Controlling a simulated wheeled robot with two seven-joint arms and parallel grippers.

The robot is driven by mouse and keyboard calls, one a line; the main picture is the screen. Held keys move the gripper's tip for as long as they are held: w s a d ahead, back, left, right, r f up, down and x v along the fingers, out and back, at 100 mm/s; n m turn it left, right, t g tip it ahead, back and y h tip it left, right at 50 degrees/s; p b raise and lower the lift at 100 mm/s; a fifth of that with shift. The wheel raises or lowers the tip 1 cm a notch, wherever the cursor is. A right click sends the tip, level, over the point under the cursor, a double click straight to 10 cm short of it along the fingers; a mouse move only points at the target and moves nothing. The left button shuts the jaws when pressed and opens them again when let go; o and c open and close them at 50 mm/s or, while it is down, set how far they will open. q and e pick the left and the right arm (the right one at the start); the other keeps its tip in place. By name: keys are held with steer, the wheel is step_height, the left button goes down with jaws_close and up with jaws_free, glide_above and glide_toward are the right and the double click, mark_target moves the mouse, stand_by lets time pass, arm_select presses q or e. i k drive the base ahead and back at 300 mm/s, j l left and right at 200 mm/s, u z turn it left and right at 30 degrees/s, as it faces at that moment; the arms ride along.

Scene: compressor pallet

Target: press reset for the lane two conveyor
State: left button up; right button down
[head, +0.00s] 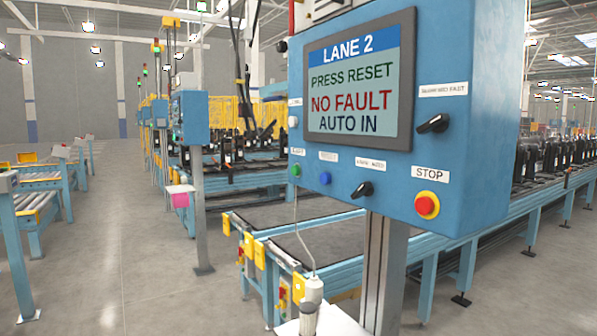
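The blue lane two control panel (455,75) stands close in front of me on a grey post (384,270). Its screen (360,85) reads LANE 2, PRESS RESET, NO FAULT, AUTO IN. Below the screen, a blue button (325,178) sits under a small label too blurred to read surely. A green button (296,170) is to its left. A black selector switch (362,190) is to its right. A red button on a yellow ring (427,205) sits under the STOP label (430,173). I can make out neither gripper in the view.
Another black switch (433,123) is right of the screen. A white cylindrical thing (312,290) on a thin cable is at the bottom. Blue-framed conveyors (330,235) run behind the panel. Open concrete floor (130,250) lies to the left.

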mark_target(326, 178)
steer(key=i+j+z, duration=0.1)
steer(key=i+j, duration=0.15)
steer(key=j, duration=0.15)
steer(key=i+j, duration=0.2)
steer(key=j, duration=0.2)
steer(key=i+j+z, duration=0.15)
steer(key=j, duration=0.25)
steer(key=i, duration=0.1)
